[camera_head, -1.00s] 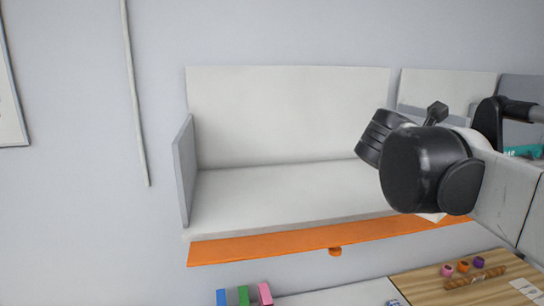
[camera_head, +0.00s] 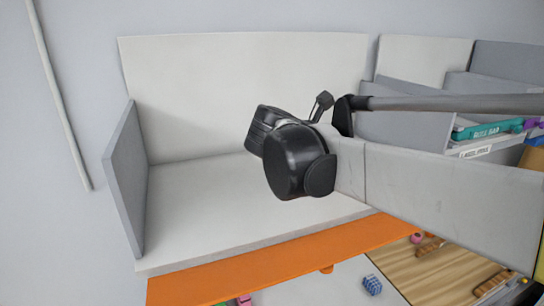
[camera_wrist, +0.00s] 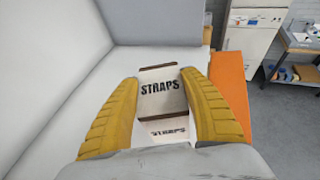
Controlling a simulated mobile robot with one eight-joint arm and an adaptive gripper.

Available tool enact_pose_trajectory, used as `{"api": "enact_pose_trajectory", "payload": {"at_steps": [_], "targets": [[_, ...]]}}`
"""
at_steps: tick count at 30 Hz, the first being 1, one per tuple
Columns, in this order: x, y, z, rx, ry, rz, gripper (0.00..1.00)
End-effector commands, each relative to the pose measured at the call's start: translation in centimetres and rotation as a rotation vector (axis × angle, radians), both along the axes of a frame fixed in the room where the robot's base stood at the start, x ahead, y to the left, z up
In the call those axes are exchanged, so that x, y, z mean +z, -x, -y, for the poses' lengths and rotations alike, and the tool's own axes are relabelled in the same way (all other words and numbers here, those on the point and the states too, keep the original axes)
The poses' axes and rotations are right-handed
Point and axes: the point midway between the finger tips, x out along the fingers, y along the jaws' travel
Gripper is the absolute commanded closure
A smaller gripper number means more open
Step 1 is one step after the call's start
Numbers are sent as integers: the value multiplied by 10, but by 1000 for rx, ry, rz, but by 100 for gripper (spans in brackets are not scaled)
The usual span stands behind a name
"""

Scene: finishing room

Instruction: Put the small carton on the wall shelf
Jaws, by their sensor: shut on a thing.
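The small carton (camera_wrist: 160,92), white with a brown edge and marked "STRAPS", is between the two yellow fingers of my gripper (camera_wrist: 160,100) in the wrist view. The gripper is shut on it. The wall shelf (camera_head: 200,215) is a white board with a tall back panel and a grey left side panel in the head view. In the wrist view the white shelf surface (camera_wrist: 65,125) lies behind and to the left of the carton. My arm's black wrist covers part of the shelf in the head view, and the carton is hidden there. I cannot tell whether the carton touches the shelf.
An orange strip (camera_head: 270,262) runs along the shelf's front edge. Grey bins with a teal item (camera_head: 480,131) stand at the right. A wooden board (camera_head: 420,270) lies below. The shelf's left part is bare.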

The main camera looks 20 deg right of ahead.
Motion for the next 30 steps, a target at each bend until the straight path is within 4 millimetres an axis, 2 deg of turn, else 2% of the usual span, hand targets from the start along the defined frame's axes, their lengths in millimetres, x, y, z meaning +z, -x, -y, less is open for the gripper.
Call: {"api": "enact_pose_trajectory", "payload": {"at_steps": [5,15,27,28,30], "targets": [[-11,-11,-15,0,0,0,86],[-50,-11,-16,-1,0,0,86],[-57,-11,-16,-1,0,0,86],[-57,-11,-16,-1,-1,0,42],[-56,-11,-16,-1,-1,0,27]]}}
